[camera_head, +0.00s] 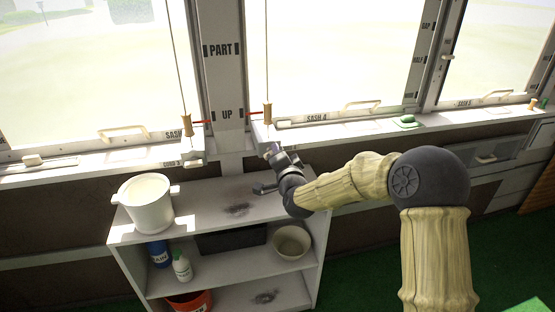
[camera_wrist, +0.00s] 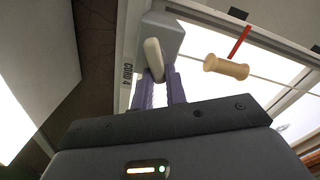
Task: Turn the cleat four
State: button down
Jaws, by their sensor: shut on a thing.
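Cleat four is a grey block with a cream lever, beside the label CORD 4. In the wrist view the cleat's lever (camera_wrist: 153,55) points down between my purple fingers. My gripper (camera_wrist: 159,88) is shut on the lever's lower end. In the head view my gripper (camera_head: 272,151) reaches up to the sill just under the cleat block (camera_head: 261,131), and the lever is hidden there. A wooden cord pull (camera_head: 267,113) hangs just above that block; the pull also shows in the wrist view (camera_wrist: 226,67), right of the cleat.
A second cleat block (camera_head: 193,158) and wooden pull (camera_head: 187,124) are to the left. Red marks sit beside both pulls on the post. Below is a shelf unit (camera_head: 215,188) with a white bucket (camera_head: 148,203), a bowl (camera_head: 291,242) and bottles. A green object (camera_head: 407,119) lies on the right sill.

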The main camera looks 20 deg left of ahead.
jog(key=m+b, duration=0.1)
jog(key=m, duration=0.1)
jog(key=f+m+b, duration=0.1)
jog(key=m+b, duration=0.1)
jog(key=m, duration=0.1)
jog(key=shift+w+d+f+m, duration=0.1)
jog(key=shift+d+m, duration=0.05)
jog(key=shift+m, duration=0.15)
dwell(0.4)
jog(key=c, duration=1.4)
grip_release()
jog(key=shift+c, duration=0.2)
jog(key=p+v, duration=0.1)
jog(key=v, duration=1.6)
jog(key=shift+s, duration=0.25)
